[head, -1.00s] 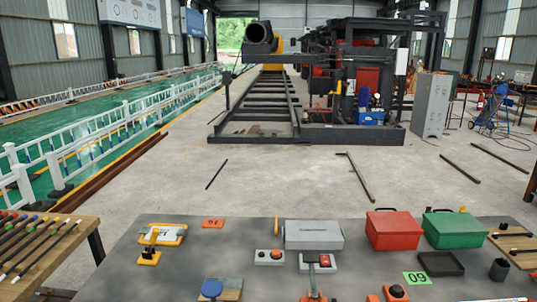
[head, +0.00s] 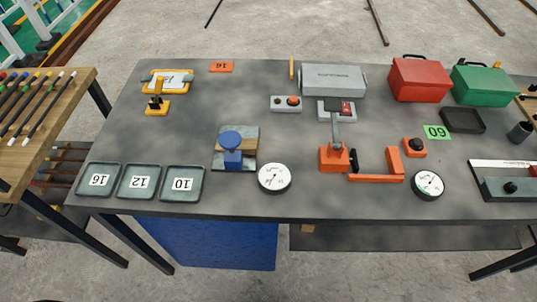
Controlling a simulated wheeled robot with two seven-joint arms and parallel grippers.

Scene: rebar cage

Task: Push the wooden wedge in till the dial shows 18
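Two round white dials lie near the front of the grey table: one dial (head: 275,178) at the middle and another dial (head: 429,184) further right. Their readings are too small to make out. An orange frame (head: 376,178) with a black knob lies between them. A blue round-topped device (head: 232,150) stands on a plate left of the middle dial; a light wood-coloured piece (head: 252,132) shows behind it. I cannot tell whether this piece is the wooden wedge, and no wedge shape is clear elsewhere. Neither of my grippers is in view.
Trays marked 16, 12 and 10 (head: 182,183) lie at the front left. A lever device (head: 334,155) stands mid-table. A grey box (head: 333,79), red box (head: 420,80) and green box (head: 480,84) line the back. A rod rack (head: 35,125) stands left.

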